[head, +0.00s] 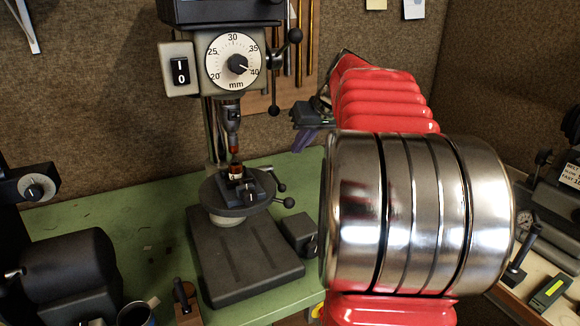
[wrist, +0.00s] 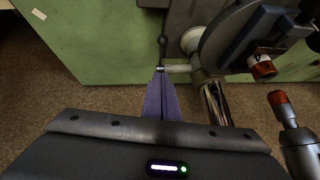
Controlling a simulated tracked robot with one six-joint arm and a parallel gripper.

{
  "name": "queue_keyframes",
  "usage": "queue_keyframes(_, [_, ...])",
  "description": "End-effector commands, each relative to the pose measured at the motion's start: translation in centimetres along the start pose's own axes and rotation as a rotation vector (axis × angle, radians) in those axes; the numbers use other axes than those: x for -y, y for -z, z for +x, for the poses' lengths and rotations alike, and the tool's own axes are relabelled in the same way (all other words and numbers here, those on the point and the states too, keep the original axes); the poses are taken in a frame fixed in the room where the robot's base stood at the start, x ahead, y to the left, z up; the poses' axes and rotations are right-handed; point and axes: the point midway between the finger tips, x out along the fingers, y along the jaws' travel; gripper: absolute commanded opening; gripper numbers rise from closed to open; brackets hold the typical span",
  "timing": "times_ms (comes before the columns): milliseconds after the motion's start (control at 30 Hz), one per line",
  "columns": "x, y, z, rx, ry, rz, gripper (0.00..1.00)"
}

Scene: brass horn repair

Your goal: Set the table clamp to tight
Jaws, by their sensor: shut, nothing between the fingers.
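The drill press table (head: 215,192) is a round dark plate on the column. Two short black levers with ball ends, an upper one (head: 280,187) and a lower one (head: 288,203), stick out at its right; I cannot tell which is the table clamp. In the wrist view one such lever (wrist: 162,52) joins a short metal shaft (wrist: 178,69) beside the shiny column (wrist: 214,100). My gripper (head: 303,148) has purple fingers, shut and empty, to the right of the drill chuck. In the wrist view its fingertips (wrist: 160,74) appear at the lever's lower end; contact is unclear.
A small part (head: 236,172) sits in a vise on the table, under the chuck (head: 232,118). The dial (head: 235,63) and a switch box (head: 180,70) are above. My red and chrome arm fills the right middle.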

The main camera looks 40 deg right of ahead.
Motion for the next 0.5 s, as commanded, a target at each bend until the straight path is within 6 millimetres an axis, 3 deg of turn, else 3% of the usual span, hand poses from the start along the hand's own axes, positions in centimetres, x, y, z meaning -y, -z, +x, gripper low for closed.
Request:
queue_keyframes(167, [-0.1,-0.1,1.4,0.001,0.0,0.002,0.0])
queue_keyframes(500, [-0.1,-0.1,6.5,0.002,0.0,0.002,0.0])
